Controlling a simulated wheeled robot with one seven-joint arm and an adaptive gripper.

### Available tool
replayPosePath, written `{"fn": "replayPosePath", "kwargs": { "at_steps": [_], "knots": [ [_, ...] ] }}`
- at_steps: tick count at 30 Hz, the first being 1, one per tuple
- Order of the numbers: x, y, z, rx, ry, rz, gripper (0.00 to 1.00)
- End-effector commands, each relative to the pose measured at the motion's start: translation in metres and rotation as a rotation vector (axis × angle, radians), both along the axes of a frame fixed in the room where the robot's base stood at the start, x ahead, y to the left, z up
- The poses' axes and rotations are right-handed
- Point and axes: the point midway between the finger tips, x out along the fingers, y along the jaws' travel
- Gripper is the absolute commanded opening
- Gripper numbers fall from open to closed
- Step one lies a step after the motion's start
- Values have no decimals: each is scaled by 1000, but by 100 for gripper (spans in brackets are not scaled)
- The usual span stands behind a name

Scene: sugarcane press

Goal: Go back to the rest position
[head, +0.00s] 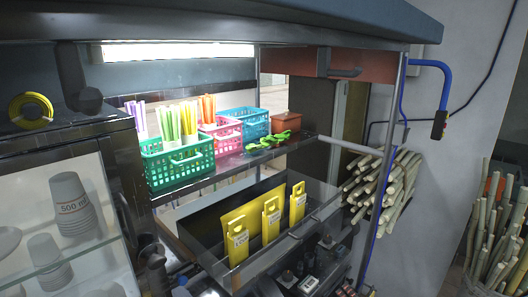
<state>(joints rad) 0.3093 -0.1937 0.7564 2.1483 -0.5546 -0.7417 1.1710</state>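No part of my arm or gripper can be made out in the head view. The task names no object. The head view faces a sugarcane press stall. A dark shelf (232,172) runs across the middle under a metal canopy (230,22). Dark machine parts (310,270) fill the bottom middle, and their details are too small and dim to tell.
The shelf holds a green basket (178,165), pink basket (222,137), blue basket (247,122) and green clips (272,140). Yellow tags (271,219) stand below. A cup cabinet (60,220) is at left. Cane bundles (385,190) and a blue-and-black handle (439,122) are at right.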

Motion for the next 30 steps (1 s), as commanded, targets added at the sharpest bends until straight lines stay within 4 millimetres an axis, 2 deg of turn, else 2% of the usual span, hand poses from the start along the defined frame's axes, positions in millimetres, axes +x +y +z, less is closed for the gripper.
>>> {"fn": "replayPosePath", "kwargs": {
  "at_steps": [3, 7, 14, 20, 27, 30],
  "knots": [
    [-20, -21, -15, -177, 138, -3, 27],
    [-50, -38, -23, -339, 297, 25, 27],
    [-115, -44, -13, -540, 559, 141, 27],
    [-181, -24, 14, -625, 736, 306, 27],
    [-256, 23, 62, -646, 807, 513, 27],
    [-276, 43, 85, -640, 773, 551, 27]
  ]
}}
